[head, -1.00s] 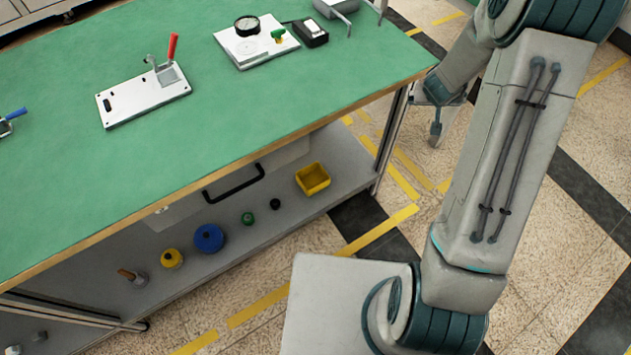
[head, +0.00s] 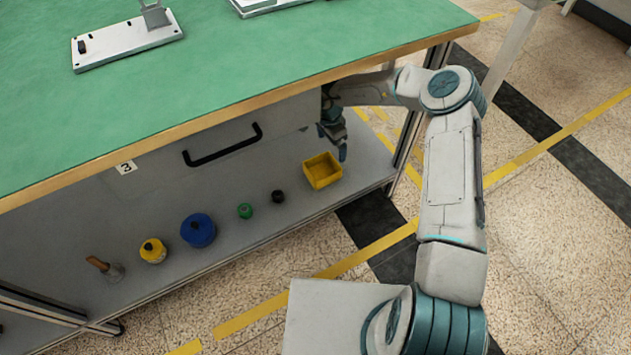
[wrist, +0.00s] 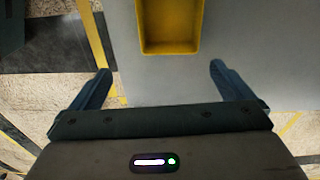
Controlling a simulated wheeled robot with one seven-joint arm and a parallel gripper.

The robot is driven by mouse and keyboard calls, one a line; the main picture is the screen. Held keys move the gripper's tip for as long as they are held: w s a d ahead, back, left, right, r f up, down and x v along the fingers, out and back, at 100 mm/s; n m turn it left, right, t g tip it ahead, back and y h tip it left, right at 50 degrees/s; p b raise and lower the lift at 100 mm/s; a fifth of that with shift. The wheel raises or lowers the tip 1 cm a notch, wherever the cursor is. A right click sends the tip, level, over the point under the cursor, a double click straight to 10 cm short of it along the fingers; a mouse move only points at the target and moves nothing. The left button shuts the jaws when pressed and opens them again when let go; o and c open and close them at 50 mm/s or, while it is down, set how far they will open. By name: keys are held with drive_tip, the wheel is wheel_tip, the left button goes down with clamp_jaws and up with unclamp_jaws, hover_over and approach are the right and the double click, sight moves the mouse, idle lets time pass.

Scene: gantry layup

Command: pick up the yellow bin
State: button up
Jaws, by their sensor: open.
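The yellow bin (head: 322,171) is a small open-topped box on the grey lower shelf under the green bench, near the shelf's right end. It looks empty. My gripper (head: 338,148) is under the bench top, just above and behind the bin's right side in the head view, apart from it. In the wrist view the bin (wrist: 170,48) lies ahead, beyond the fingertips and laterally between them. My gripper (wrist: 160,77) is open with nothing between its fingers. The bin's far end is cut off by the top edge of the wrist view.
The lower shelf (head: 150,208) also holds a black cap (head: 278,197), a green item (head: 245,211), a blue container (head: 198,230), a yellow container (head: 152,251) and a wooden-handled tool (head: 104,267). The bench top (head: 230,60) overhangs. A drawer handle (head: 222,147) and a post (head: 408,130) are close.

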drive_tip(key=a+y, duration=0.1)
drive_tip(key=a, duration=0.2)
drive_tip(key=b, duration=0.4)
hover_over(322, 174)
drive_tip(key=shift+m, duration=0.3)
wheel_tip(322, 174, down, 8)
drive_tip(key=shift+a, duration=0.1)
wheel_tip(322, 174, down, 5)
drive_tip(key=b, duration=0.3)
drive_tip(key=c, duration=0.7)
